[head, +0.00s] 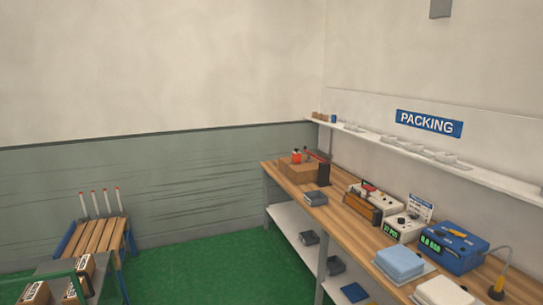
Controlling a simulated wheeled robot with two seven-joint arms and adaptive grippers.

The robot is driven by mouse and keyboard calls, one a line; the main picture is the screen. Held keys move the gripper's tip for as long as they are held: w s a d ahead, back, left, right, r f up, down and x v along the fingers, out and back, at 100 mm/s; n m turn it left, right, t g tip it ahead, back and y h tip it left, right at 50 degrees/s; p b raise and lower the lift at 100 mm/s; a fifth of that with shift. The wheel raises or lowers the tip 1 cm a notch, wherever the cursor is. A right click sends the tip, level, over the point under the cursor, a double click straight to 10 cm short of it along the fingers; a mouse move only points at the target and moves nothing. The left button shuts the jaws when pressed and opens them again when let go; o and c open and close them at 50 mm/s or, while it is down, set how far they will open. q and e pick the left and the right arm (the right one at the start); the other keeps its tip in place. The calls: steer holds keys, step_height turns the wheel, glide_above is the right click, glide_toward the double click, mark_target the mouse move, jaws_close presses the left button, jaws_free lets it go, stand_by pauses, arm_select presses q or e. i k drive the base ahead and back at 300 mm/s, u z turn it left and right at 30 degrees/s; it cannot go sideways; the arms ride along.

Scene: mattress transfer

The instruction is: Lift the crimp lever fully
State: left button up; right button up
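The view is distant and details are small. A dark upright block (324,174) stands at the far end of the wooden bench (345,222). A thin red bar (316,155) slopes from its top toward the left. A white-and-brown device (364,202) with a small red part on top (369,187) sits nearer on the bench. I cannot tell for sure which red part is the crimp lever. Neither of my grippers is in view, and nothing touches these devices.
A cardboard box (296,171), grey tray (315,198), display unit (403,226), blue scale (453,247) and pale blue pad (400,262) occupy the bench. A wall shelf (460,169) runs above. A roller table (97,235) and cartons (37,294) stand left. Green floor (205,270) between is clear.

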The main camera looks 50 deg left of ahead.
mark_target(310, 154)
steer(key=u, duration=1.85)
steer(key=i, duration=1.7)
steer(key=u, duration=0.7)
steer(key=i, duration=3.85)
steer(key=z, duration=1.3)
steer(key=i, duration=1.7)
steer(key=z, duration=0.85)
